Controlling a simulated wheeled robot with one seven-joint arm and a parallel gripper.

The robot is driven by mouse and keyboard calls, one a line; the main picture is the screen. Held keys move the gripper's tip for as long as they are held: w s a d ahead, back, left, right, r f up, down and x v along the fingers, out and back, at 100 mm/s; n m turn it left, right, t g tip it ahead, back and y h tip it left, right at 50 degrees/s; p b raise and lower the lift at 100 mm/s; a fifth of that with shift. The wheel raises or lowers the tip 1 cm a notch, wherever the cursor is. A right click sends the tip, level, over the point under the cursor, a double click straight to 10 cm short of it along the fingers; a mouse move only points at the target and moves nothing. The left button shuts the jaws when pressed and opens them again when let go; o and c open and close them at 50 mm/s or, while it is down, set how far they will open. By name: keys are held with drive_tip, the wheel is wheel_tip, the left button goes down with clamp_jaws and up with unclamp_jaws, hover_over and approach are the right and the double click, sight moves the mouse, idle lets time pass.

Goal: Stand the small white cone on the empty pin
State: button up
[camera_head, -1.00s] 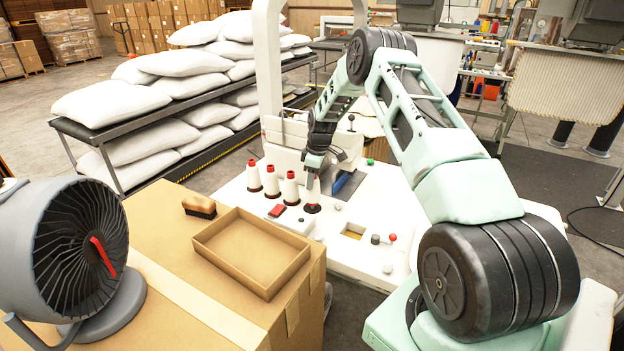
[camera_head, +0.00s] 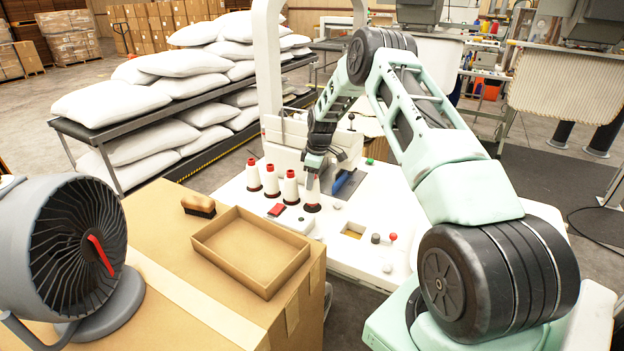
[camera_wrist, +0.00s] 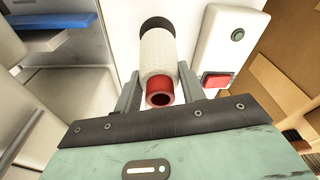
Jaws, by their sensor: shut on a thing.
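The small white cone (camera_head: 312,195) with a red top is upright at the right end of a row of similar cones on the white machine table. It also shows in the wrist view (camera_wrist: 158,55), its red tube end between the fingers. My gripper (camera_head: 314,176) is above it, shut on its upper part; the fingers (camera_wrist: 158,88) flank the red end. The cone's lower end is at a dark round base (camera_wrist: 158,24). The pin itself is hidden inside the cone, and I cannot tell whether the cone is fully seated.
Several red-topped white cones (camera_head: 271,182) stand close to the left. A red button (camera_head: 276,210) sits in front of them. A cardboard box with an open tray (camera_head: 250,252), a brush (camera_head: 199,206) and a fan (camera_head: 75,245) are nearer.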

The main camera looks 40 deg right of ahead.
drive_tip(key=shift+f, duration=0.15)
drive_tip(key=shift+f+b, duration=0.45)
drive_tip(key=shift+b, duration=0.05)
drive_tip(key=shift+f+b, duration=0.35)
drive_tip(key=shift+b, duration=0.1)
idle(0.4)
drive_tip(key=o, duration=1.1)
drive_tip(key=shift+o, duration=0.2)
drive_tip(key=shift+r+p, duration=2.3)
drive_tip(key=shift+r, duration=2.75)
drive_tip(key=shift+a, duration=0.1)
